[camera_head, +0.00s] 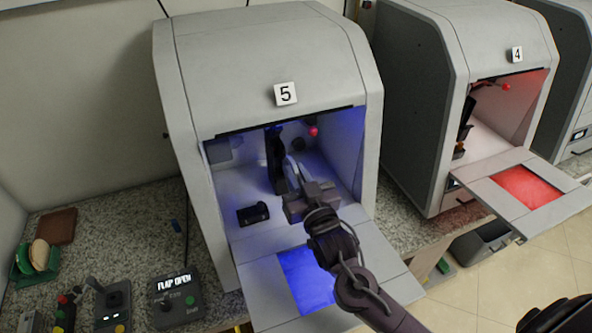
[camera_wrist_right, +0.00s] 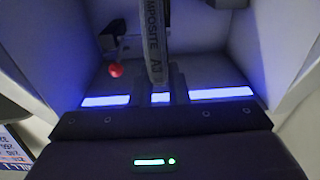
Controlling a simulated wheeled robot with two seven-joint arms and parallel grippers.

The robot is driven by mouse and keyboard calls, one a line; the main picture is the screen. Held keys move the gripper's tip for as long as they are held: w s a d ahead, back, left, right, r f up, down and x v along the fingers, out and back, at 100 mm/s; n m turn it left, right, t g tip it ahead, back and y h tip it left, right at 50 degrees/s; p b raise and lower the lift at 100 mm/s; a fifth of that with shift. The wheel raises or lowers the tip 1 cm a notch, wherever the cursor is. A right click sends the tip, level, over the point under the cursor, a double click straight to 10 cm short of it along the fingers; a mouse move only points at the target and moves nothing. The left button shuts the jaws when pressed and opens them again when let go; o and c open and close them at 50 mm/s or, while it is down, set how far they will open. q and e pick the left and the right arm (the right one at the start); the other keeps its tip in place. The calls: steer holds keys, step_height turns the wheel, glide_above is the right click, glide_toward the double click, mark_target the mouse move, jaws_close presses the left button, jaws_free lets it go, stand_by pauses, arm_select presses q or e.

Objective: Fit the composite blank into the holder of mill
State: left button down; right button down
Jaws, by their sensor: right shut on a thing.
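The mill (camera_head: 265,75) marked 5 has its flap down and its chamber lit blue. My right gripper (camera_head: 296,188) is inside the chamber, shut on the composite blank. The blank (camera_head: 292,172) shows as a thin pale edge in the head view. In the right wrist view the blank (camera_wrist_right: 154,45) stands edge-on between the fingers, with "COMPOSITE" lettering on its rim. A dark upright part, seemingly the holder (camera_head: 275,158), stands just left of the blank in the head view. I cannot tell whether they touch. My left gripper is not in view.
A red ball knob (camera_head: 313,131) is at the chamber's back; it also shows in the wrist view (camera_wrist_right: 115,70). A small black block (camera_head: 253,214) lies on the chamber floor. Mill 4 (camera_head: 480,45), lit red, stands right. A control box (camera_head: 175,298) reads "FLAP OPEN". A green rack (camera_head: 24,266) holds discs.

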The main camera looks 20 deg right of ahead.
steer(key=shift+s+r, duration=0.1)
steer(key=shift+w+f, duration=0.35)
steer(key=shift+w, duration=0.35)
steer(key=w, duration=0.1)
steer(key=w+b, duration=0.1)
steer(key=shift+w+a+f, duration=0.1)
steer(key=shift+w+f, duration=0.2)
steer(key=shift+f, duration=0.1)
steer(key=shift+w+f+b, duration=0.15)
steer(key=shift+w+b, duration=0.35)
steer(key=shift+w, duration=0.15)
steer(key=shift+p, duration=0.45)
stand_by(0.5)
steer(key=shift+w+f+b, duration=0.3)
steer(key=shift+w+b, duration=0.25)
steer(key=shift+w, duration=0.45)
steer(key=shift+w+f+b, duration=0.25)
steer(key=shift+w+b, duration=0.25)
steer(key=shift+w, duration=0.45)
